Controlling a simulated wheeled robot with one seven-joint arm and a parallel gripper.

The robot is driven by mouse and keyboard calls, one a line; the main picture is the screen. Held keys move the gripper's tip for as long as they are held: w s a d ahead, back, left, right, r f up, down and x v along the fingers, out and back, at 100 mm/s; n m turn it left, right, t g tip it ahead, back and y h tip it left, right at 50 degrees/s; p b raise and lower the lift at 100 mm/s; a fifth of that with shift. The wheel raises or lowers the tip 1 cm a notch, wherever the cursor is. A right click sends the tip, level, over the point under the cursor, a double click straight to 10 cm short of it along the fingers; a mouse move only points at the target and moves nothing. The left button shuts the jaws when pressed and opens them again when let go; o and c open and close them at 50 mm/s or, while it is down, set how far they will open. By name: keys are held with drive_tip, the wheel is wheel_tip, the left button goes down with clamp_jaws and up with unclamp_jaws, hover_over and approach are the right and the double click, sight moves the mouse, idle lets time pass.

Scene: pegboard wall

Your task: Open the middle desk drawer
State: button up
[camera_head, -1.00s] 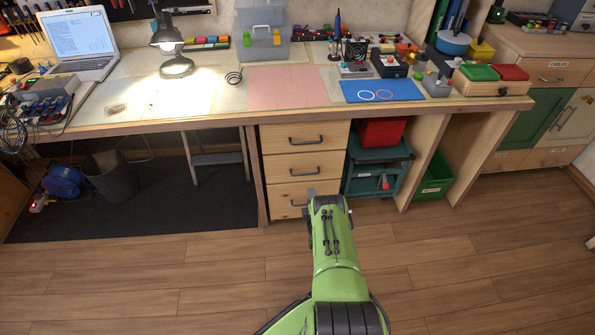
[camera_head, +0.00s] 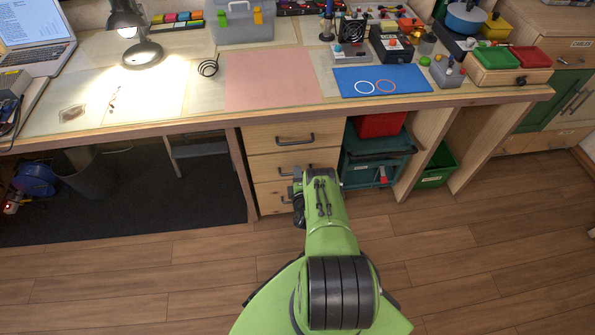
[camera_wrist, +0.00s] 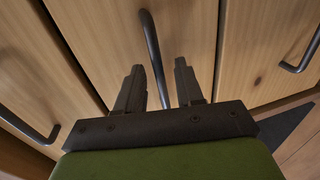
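The middle desk drawer (camera_head: 265,167) is a light wood front with a dark bar handle (camera_head: 290,171), and it looks closed, flush with its neighbours. In the wrist view the middle drawer front (camera_wrist: 188,25) fills the centre, rotated, with its handle (camera_wrist: 150,38) running down between my fingers. My gripper (camera_wrist: 159,80) is open, with one dark finger on each side of the handle; I cannot tell whether either touches it. In the head view my gripper (camera_head: 297,182) is in front of the drawers, and my wrist hides part of the middle and bottom fronts.
The top drawer (camera_head: 262,138) and bottom drawer (camera_head: 268,198) have similar handles. A teal toolbox (camera_head: 372,160) and a green bin (camera_head: 437,168) stand right of the drawers. The wood floor (camera_head: 180,275) in front is clear.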

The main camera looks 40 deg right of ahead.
clamp_jaws()
idle(1.4)
